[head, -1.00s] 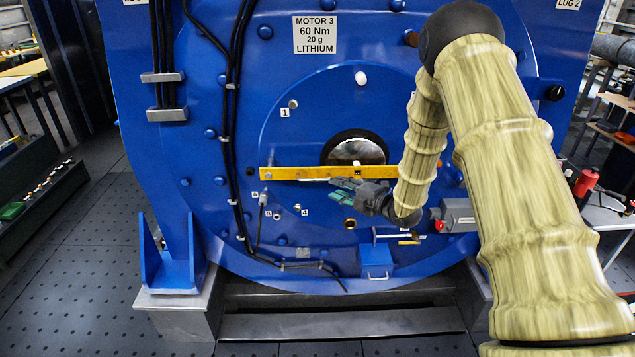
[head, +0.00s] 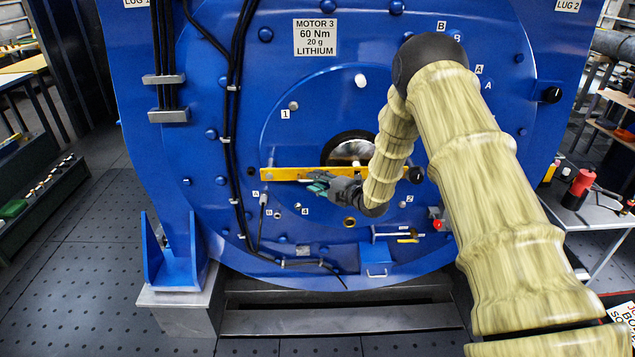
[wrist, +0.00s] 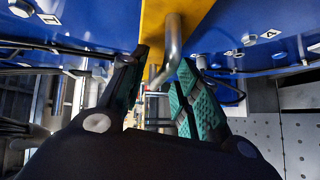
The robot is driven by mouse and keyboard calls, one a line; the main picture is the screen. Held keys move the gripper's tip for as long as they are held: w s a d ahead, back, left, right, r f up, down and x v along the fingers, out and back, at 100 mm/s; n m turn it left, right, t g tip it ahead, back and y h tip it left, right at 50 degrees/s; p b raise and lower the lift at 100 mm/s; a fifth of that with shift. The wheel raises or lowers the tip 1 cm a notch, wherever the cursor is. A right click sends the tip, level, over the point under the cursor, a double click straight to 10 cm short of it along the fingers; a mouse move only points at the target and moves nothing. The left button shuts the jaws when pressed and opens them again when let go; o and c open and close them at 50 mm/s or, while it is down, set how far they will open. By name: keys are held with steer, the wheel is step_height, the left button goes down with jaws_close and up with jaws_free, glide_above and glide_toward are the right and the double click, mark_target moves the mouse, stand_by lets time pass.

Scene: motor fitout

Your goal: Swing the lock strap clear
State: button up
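The lock strap (head: 284,174) is a flat yellow bar lying level across the blue motor face, in front of the round shaft opening. In the wrist view the strap (wrist: 165,22) is at the top, with a bent metal handle (wrist: 173,40) standing out from it. My gripper (head: 314,182) is at the strap's left half, near its lower edge. In the wrist view my gripper (wrist: 163,72) has its fingers apart, with the handle between them. The right green-padded finger looks close to the handle; I cannot tell whether it touches. My forearm hides part of the strap's right side.
Black cables (head: 233,120) run down the motor face left of the strap. A small blue box (head: 377,262) sits below, and a white-tipped peg (head: 361,81) above. A bench with a red item (head: 581,183) stands at the right.

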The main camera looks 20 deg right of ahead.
jaws_close()
steer(key=shift+r, duration=0.15)
